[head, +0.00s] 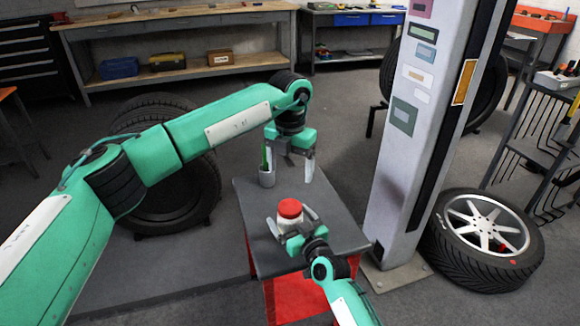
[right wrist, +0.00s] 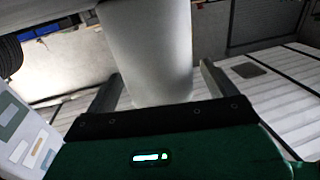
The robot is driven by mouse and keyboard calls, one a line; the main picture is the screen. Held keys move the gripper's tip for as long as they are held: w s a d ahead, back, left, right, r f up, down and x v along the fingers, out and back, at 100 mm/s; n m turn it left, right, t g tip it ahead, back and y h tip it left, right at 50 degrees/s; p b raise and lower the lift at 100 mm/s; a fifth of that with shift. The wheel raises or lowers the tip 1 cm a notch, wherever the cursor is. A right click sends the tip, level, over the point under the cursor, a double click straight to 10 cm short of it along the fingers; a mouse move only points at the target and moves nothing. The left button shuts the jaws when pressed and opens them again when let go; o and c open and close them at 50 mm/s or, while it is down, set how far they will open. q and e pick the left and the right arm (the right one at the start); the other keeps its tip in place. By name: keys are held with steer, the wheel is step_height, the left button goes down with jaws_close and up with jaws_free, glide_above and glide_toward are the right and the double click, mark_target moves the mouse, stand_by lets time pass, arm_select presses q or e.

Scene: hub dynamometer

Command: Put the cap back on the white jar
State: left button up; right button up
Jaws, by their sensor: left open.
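The white jar (head: 287,219) stands on the small grey-topped table. The red cap (head: 290,207) sits on its top; whether it is tightened I cannot tell. My right gripper (head: 291,221) has its fingers on both sides of the jar and is shut on it. In the right wrist view the jar's pale body (right wrist: 152,50) stands between the two fingers; the cap does not show there. My left gripper (head: 289,166) is open and empty, above and behind the jar, near the grey cup, with its fingers pointing down.
A grey cup (head: 267,176) with a green item stands at the table's back left edge. The grey tabletop (head: 335,232) is clear to the jar's right. A pale post (head: 410,140) rises just right of the table. A wheel (head: 485,238) lies beyond it.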

steer(key=p+v, duration=0.1)
steer(key=v, duration=1.2)
steer(key=shift+s+d+p, duration=0.2)
steer(key=shift+s+p, duration=0.15)
steer(key=shift+p, duration=0.05)
